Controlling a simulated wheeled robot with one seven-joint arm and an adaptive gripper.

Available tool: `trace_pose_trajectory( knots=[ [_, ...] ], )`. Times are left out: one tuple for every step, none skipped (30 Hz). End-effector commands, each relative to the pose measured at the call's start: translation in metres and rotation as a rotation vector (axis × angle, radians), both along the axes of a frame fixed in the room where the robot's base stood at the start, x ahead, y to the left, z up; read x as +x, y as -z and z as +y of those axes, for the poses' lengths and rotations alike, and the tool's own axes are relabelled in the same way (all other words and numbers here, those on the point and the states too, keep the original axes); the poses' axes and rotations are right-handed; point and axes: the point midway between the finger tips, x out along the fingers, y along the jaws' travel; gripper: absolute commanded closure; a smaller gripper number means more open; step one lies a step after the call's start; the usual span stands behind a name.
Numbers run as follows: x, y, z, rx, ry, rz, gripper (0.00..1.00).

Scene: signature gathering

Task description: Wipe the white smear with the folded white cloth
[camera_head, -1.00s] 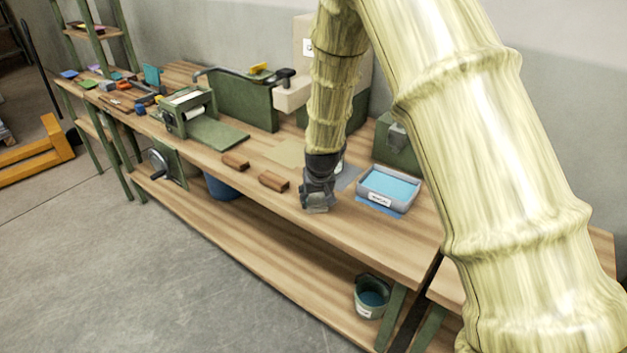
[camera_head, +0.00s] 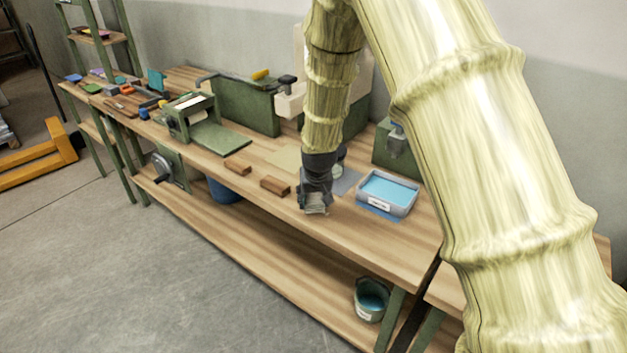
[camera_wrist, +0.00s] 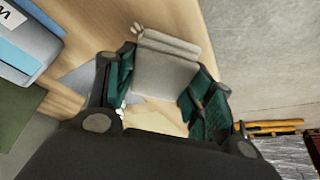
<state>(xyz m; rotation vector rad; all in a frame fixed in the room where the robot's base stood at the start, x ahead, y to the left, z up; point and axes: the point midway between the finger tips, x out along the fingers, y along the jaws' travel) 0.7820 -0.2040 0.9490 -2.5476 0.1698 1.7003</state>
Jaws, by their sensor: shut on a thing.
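The folded white cloth (camera_wrist: 168,66) shows pale grey between the fingertips of my gripper (camera_wrist: 165,85) in the wrist view. My gripper is shut on it, with a dark green finger on each side. In the head view my gripper (camera_head: 314,204) is low over the front part of the wooden bench (camera_head: 345,228), and the cloth is a small pale patch at its tip. Whether the cloth presses on the bench top I cannot tell. A small white mark (camera_wrist: 137,29) shows beside the cloth's corner; it may be part of the smear. The rest of the smear is hidden or not distinguishable.
A grey tray with blue contents (camera_head: 388,193) stands just right of my gripper. Two brown blocks (camera_head: 275,185) lie to its left, with a green press (camera_head: 197,118) beyond. A bucket (camera_head: 371,299) stands on the lower shelf. The bench's front edge is close.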

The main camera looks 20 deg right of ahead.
Motion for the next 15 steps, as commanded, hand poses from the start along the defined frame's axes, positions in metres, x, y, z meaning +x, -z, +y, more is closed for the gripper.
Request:
trace_pose_trajectory(
  knots=[
    [0.000, -0.008, 0.000, 0.000, 0.000, 0.000, 0.73],
    [0.000, -0.011, 0.000, 0.000, 0.000, 0.000, 0.73],
    [0.000, -0.014, 0.000, 0.000, 0.000, 0.000, 0.73],
    [0.000, -0.017, 0.000, 0.000, 0.000, 0.000, 0.73],
    [0.000, -0.020, 0.000, 0.000, 0.000, 0.000, 0.73],
    [0.000, -0.023, 0.000, 0.001, 0.001, 0.001, 0.73],
    [0.000, -0.026, 0.000, 0.001, 0.001, 0.001, 0.73],
    [0.000, -0.028, -0.001, 0.001, 0.001, 0.001, 0.73],
    [0.000, -0.032, -0.001, 0.001, 0.001, 0.001, 0.73],
    [0.000, -0.035, -0.001, 0.001, 0.001, 0.001, 0.73],
    [0.000, -0.037, -0.001, 0.001, 0.001, 0.001, 0.73],
    [0.000, -0.041, -0.001, 0.001, 0.001, 0.001, 0.73],
    [0.000, -0.044, -0.001, 0.001, 0.001, 0.001, 0.73],
    [0.000, -0.046, -0.001, 0.001, 0.001, 0.001, 0.73],
    [0.000, -0.048, -0.001, 0.001, 0.002, 0.001, 0.73]
  ],
)
